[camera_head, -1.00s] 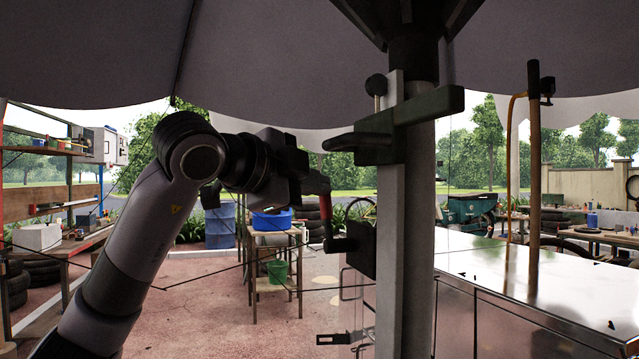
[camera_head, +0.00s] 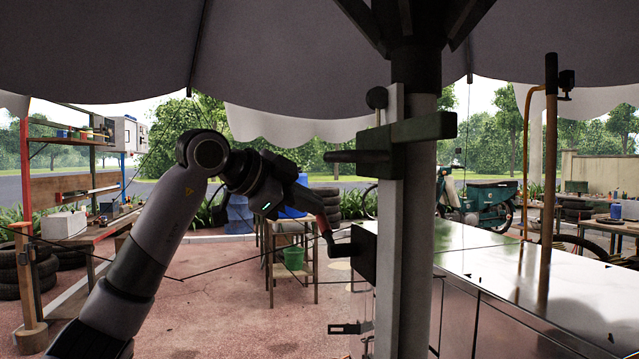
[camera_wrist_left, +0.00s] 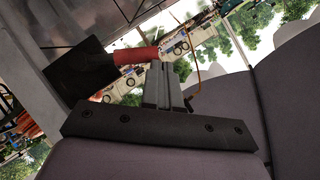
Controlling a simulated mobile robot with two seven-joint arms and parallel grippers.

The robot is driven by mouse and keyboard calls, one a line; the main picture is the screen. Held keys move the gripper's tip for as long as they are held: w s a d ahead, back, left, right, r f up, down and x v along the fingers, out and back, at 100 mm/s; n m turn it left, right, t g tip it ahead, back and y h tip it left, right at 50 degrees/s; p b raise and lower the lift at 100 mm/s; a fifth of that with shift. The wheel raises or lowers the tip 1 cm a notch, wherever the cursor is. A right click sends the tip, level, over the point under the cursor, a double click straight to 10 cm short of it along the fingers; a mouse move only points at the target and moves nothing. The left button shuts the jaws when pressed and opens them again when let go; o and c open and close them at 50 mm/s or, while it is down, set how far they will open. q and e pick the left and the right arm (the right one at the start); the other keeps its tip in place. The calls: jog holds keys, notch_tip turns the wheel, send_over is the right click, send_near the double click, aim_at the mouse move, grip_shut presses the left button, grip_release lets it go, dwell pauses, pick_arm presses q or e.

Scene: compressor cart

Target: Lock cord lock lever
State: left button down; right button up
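A rod with a black ball knob (camera_head: 377,97) stands upright beside the post, above a dark green clamp bar (camera_head: 420,132). It may be the cord lock lever; no label shows. Lower on the post is a black box (camera_head: 364,252) with a crank whose red handle (camera_head: 323,225) slants up to the left. My left gripper (camera_head: 316,208) is at the upper end of this handle. In the left wrist view the grey fingers (camera_wrist_left: 162,82) are close together, meeting the end of the red handle (camera_wrist_left: 135,56). The exact grip is partly hidden. My right gripper is out of view.
The grey post (camera_head: 390,290) stands beside a shiny metal cart top (camera_head: 500,260). The umbrella canopy (camera_head: 290,60) hangs low overhead. A thin dark cord crosses the view near my left arm.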

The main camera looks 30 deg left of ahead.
pick_arm(q)
jog(key=shift+n+g+h, duration=0.3)
jog(key=shift+n+g, duration=0.1)
jog(key=shift+w+a+f, duration=0.3)
jog(key=shift+a+f, duration=0.05)
jog(key=shift+f, duration=0.3)
jog(key=shift+w+a+f, duration=0.3)
jog(key=shift+f, duration=0.3)
jog(key=shift+w+a+f, duration=0.3)
jog(key=shift+a+f, duration=0.05)
jog(key=shift+f, duration=0.3)
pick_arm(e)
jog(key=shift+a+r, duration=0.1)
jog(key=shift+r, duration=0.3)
